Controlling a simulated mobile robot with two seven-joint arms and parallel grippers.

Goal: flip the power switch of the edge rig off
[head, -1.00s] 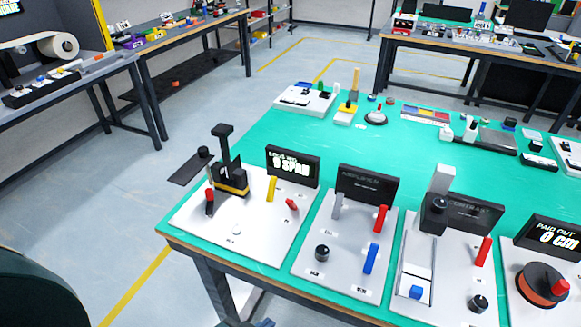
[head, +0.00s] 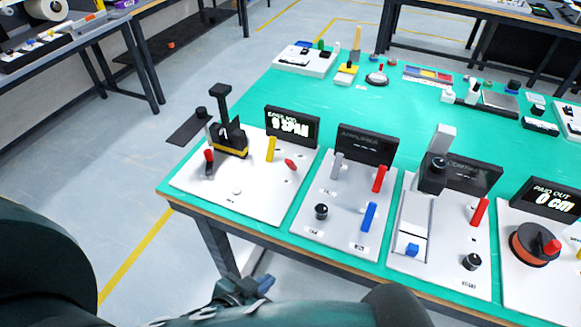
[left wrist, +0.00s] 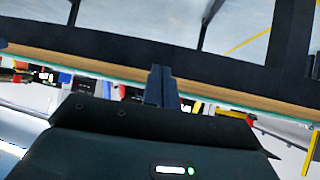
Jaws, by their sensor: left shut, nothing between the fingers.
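Labels are too small to read. My left gripper (head: 264,283) is below the table's front edge, apart from the rig. In the left wrist view its fingers (left wrist: 161,85) are together and empty. My right gripper is not seen.
The table's wooden front edge (head: 275,239) lies between my left gripper and the panels. A second panel (head: 326,232) with red and blue levers is close at right. Further panels continue rightward.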

